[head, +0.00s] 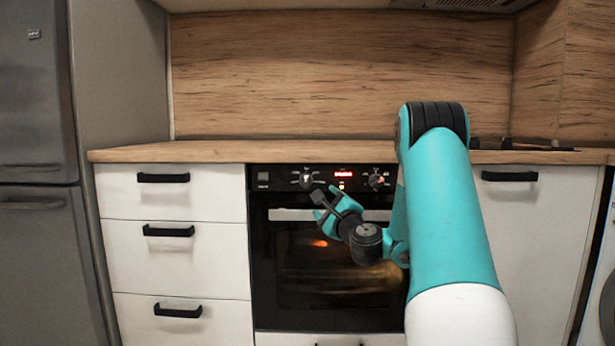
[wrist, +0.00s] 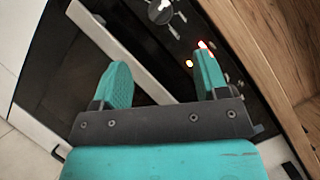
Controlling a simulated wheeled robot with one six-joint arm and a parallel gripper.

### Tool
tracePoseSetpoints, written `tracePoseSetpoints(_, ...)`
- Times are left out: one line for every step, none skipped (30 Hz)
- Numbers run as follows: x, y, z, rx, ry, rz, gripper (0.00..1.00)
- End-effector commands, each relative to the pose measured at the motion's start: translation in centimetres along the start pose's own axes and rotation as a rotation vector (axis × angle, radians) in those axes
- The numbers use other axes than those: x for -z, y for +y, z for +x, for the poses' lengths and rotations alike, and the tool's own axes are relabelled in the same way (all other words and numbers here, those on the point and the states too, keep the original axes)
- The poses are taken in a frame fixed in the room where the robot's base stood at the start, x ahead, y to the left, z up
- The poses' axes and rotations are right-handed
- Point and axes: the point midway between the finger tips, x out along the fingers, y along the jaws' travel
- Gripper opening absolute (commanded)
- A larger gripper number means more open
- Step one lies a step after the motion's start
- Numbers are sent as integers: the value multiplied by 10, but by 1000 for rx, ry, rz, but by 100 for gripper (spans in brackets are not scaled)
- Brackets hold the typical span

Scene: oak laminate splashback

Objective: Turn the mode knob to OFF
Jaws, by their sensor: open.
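The oven (head: 330,290) has a black control panel with two round knobs. The left knob (head: 307,180) has pale marks around it and also shows at the top edge of the wrist view (wrist: 160,11). The right knob (head: 376,181) sits beyond the lit red display (head: 343,174). The labels are too small to read, so I cannot tell which is the mode knob or its setting. My gripper (head: 322,203) is open and empty, just below and right of the left knob. In the wrist view its two teal fingers (wrist: 162,75) stand apart, with the knob ahead, not between them.
The oven's metal handle bar (head: 290,215) runs behind my gripper. The wooden worktop (head: 210,152) overhangs above the panel. White drawers (head: 175,202) with black handles stand left, a white cupboard (head: 530,220) right. An orange glow shows through the oven glass.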

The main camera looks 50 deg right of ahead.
Motion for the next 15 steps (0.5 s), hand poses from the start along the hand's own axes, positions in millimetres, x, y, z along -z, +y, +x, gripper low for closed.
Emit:
tracePoseSetpoints(-4,-7,10,-2,0,1,67)
tracePoseSetpoints(-4,-6,13,-2,1,1,67)
tracePoseSetpoints(-5,-6,19,-3,0,0,67)
tracePoseSetpoints(-5,-6,23,-3,-1,0,67)
tracePoseSetpoints(-5,-6,26,-3,-1,0,67)
tracePoseSetpoints(-5,-6,31,-2,0,-1,67)
tracePoseSetpoints(-4,-6,35,-2,0,-1,67)
tracePoseSetpoints(-5,-6,38,-2,0,-1,67)
tracePoseSetpoints(-5,-6,43,-3,-1,-1,67)
tracePoseSetpoints(-5,-6,46,-3,-1,-1,67)
tracePoseSetpoints(-5,-6,50,-3,-1,-1,67)
tracePoseSetpoints(-5,-6,54,-3,-1,-1,67)
tracePoseSetpoints(-4,-6,57,-2,0,-1,67)
tracePoseSetpoints(-4,-6,60,-2,0,-1,67)
tracePoseSetpoints(-4,-6,63,-2,0,-1,67)
